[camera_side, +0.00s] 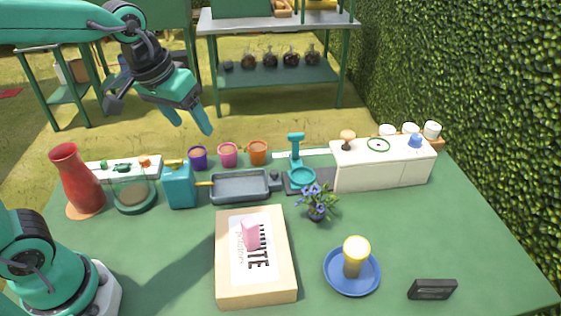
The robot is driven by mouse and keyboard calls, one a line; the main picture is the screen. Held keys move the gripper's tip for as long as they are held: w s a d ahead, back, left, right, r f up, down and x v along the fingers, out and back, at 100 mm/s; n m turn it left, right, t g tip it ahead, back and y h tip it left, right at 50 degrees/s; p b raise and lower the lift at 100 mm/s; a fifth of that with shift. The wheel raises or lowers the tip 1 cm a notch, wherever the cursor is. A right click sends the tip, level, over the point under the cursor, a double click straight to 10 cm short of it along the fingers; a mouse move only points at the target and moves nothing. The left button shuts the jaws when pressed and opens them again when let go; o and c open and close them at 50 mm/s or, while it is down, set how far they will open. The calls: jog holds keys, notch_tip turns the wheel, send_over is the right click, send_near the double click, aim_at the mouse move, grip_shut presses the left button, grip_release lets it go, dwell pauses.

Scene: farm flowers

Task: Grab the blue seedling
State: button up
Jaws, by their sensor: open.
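The blue seedling (317,201) is a small plant with blue-violet flowers and green leaves in a dark pot. It stands upright on the green table (420,240), just right of the cardboard box's far corner. My gripper (192,128) is open and empty, raised above the back left of the table. Its fingers point down and to the right. It is well apart from the seedling, up and to the left of it.
A cardboard box (230,288) carries a pink object (250,234). A grey tray (240,187), teal stand (296,150), white cabinet (380,172) and small coloured pots (228,155) line the back. A blue plate (336,283) holds a yellow-topped cup (355,257). A red vase (75,180) stands left.

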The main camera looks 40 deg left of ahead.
jog(key=w+d+f+g, duration=0.1)
jog(key=w+d+f, duration=0.1)
jog(key=w+d, duration=0.35)
jog(key=n+g, duration=0.3)
send_over(317, 207)
jog(key=a, duration=0.1)
jog(key=shift+y, duration=0.3)
jog(key=f, duration=1)
jog(key=w+f, duration=0.1)
jog(key=f, duration=0.4)
jog(key=shift+a+f, duration=0.1)
jog(key=shift+d+f, duration=0.25)
jog(key=shift+f, duration=1.4)
jog(key=shift+f, duration=0.1)
jog(key=shift+d+f, duration=0.1)
jog(key=shift+f, duration=2.35)
jog(key=shift+c, duration=0.4)
jog(key=c, duration=1)
